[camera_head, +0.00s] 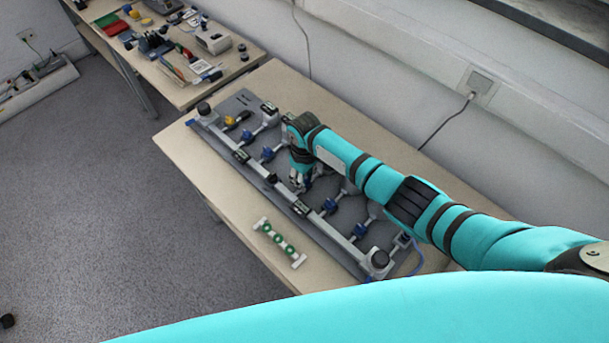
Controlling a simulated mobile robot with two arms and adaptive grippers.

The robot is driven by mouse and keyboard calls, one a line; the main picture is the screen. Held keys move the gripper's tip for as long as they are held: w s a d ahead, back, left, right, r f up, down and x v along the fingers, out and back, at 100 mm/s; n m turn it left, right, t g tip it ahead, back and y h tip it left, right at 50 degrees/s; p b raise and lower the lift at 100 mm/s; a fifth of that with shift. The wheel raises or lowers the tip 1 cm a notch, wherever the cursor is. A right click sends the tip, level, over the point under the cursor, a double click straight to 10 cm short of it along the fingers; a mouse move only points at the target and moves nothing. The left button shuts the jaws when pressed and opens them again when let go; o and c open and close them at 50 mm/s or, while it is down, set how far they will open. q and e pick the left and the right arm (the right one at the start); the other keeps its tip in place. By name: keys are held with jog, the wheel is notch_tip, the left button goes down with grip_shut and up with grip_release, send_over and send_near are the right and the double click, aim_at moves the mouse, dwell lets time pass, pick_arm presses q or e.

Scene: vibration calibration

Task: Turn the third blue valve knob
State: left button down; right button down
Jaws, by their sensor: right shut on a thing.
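A grey panel with a row of blue valve knobs lies on the near table. Counting from the far left end, the first blue knob (247,135) and the second blue knob (267,154) are clear of my arm. My right gripper (299,182) points down over the third knob's place in the row and is shut on that knob, which the fingers mostly hide. Two more blue knobs, one (330,206) and another (360,230), show nearer to me. How far the third knob is turned cannot be seen. My left gripper is not in view.
The table (190,163) also holds a small white bar with green knobs (279,242), in front of the panel. Dark round caps (204,108) stand at the rail's ends. A second table (180,93) with tools and parts stands beyond. A wall runs behind.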

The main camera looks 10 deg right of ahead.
dwell(0.5)
jog(key=c, duration=1)
grip_release()
jog(key=shift+r, duration=0.2)
notch_tip(320, 180, up, 12)
jog(key=shift+f, duration=0.15)
